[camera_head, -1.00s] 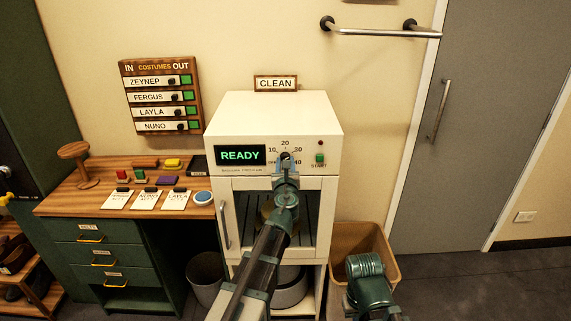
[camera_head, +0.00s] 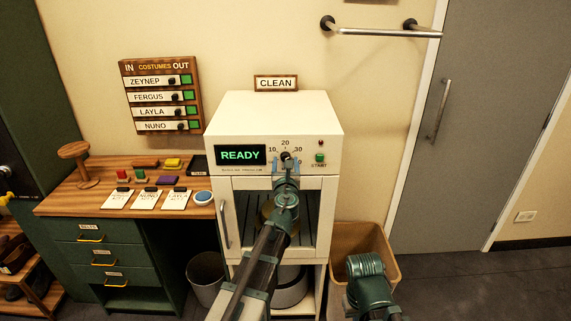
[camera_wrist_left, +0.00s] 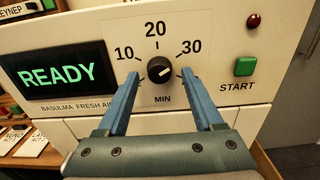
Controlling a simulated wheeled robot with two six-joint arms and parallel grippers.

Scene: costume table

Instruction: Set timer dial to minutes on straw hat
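The timer dial (camera_wrist_left: 160,70) is a black knob on the white cleaning cabinet (camera_head: 310,115), among the marks 10, 20 and 30. Its pale pointer line aims to the right and slightly up, below the 30. My left gripper (camera_wrist_left: 160,76) is open, with one blue finger on each side of the dial; I cannot tell whether they touch it. In the head view the dial (camera_head: 286,156) shows just above the gripper. A yellowish item (camera_head: 267,213) is partly hidden by my arm inside the cabinet; I cannot tell whether it is the straw hat.
The display (camera_wrist_left: 62,76) reads READY. A green START button (camera_wrist_left: 244,66) and a dark red lamp (camera_wrist_left: 254,20) are right of the dial. Cards (camera_head: 146,200) with writing too small to read lie on the wooden desk (camera_head: 62,206). A bin (camera_head: 370,238) stands right of the cabinet.

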